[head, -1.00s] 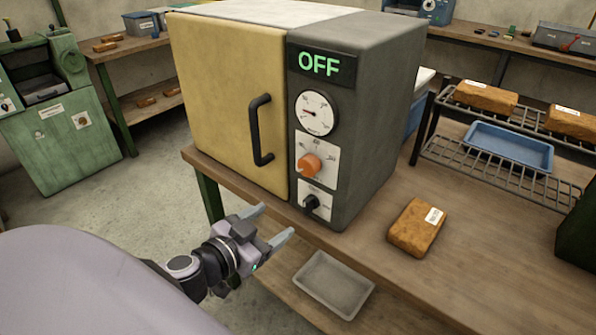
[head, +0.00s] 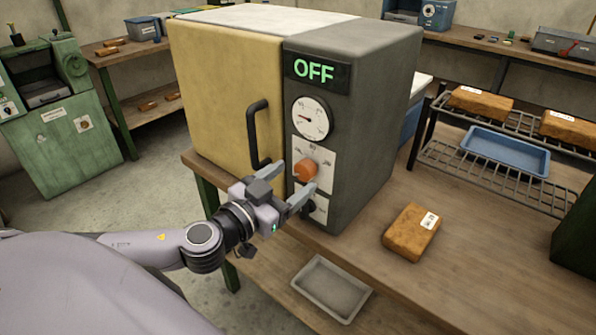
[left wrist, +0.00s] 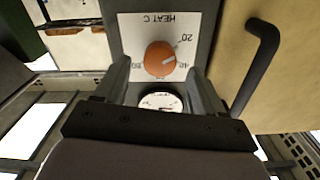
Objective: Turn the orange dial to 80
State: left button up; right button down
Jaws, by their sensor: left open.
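The orange dial (head: 305,169) sits on a white plate on the dark front panel of a yellow-doored oven (head: 225,95). The green display (head: 314,71) reads OFF. My right gripper is not in view.
A black door handle (head: 257,133) is close beside the left gripper. A round gauge (head: 311,118) is above the dial; a small black knob (head: 308,207) below is partly hidden by a finger. A brown block (head: 411,232) lies on the bench to the right.

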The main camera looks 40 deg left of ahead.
aim_at(305, 171)
pick_arm(q)
jog(key=shift+w+d+p, duration=0.15)
jog(key=shift+w+p, duration=0.15)
jog(key=shift+w, duration=1.1)
jog(key=c, duration=1.1)
